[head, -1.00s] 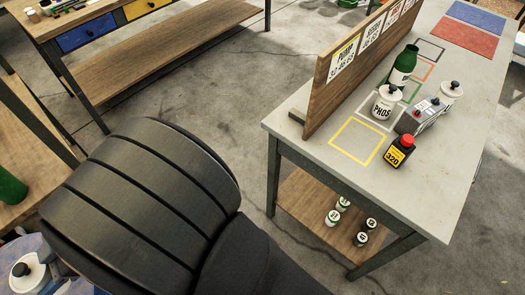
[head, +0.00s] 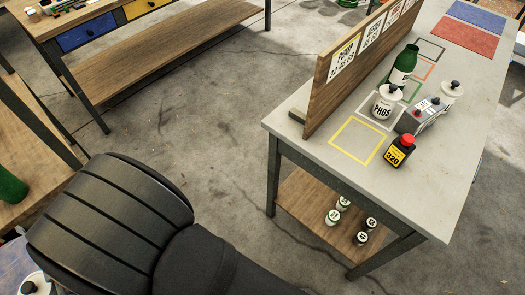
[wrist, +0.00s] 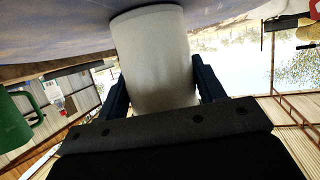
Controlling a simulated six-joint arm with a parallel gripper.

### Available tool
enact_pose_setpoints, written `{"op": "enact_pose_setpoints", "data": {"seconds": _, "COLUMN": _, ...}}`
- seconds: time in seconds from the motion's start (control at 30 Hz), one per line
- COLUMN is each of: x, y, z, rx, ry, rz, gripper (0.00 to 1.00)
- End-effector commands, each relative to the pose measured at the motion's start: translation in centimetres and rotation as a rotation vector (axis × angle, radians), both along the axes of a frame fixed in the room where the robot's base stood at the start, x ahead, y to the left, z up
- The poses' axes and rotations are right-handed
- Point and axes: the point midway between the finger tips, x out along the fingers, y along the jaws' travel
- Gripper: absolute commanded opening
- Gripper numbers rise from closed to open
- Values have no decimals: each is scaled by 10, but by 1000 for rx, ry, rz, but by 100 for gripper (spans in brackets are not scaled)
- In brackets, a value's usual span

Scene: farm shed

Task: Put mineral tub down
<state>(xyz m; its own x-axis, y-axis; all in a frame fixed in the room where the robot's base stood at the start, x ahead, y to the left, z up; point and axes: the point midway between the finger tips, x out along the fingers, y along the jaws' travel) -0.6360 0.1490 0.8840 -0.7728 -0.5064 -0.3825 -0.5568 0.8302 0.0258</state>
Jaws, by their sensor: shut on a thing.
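In the wrist view, my gripper (wrist: 160,75) is shut on a pale, whitish cylindrical tub (wrist: 152,50), with one dark finger on each side. The tub's far end is close to a grey-blue surface (wrist: 60,32); I cannot tell whether they touch. In the head view, a white tub (head: 34,284) with a dark knob shows in part at the bottom left corner, seemingly the held one. My gripper is hidden there behind my arm.
A green vessel (head: 11,188) stands at left.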

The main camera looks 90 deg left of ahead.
Motion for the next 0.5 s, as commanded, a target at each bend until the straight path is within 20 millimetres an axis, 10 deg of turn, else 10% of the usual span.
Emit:
{"op": "enact_pose_setpoints", "data": {"seconds": 0.03, "x": 0, "y": 0, "z": -1, "rx": -1, "ry": 1, "rz": 0, "gripper": 27}}
{"op": "enact_pose_setpoints", "data": {"seconds": 0.07, "x": 0, "y": 0, "z": -2, "rx": -1, "ry": -1, "rz": 0, "gripper": 65}}
{"op": "enact_pose_setpoints", "data": {"seconds": 0.17, "x": 0, "y": 0, "z": -2, "rx": 0, "ry": 0, "rz": 0, "gripper": 84}}
{"op": "enact_pose_setpoints", "data": {"seconds": 0.5, "x": 0, "y": 0, "z": 1, "rx": 1, "ry": 1, "rz": 0, "gripper": 84}}
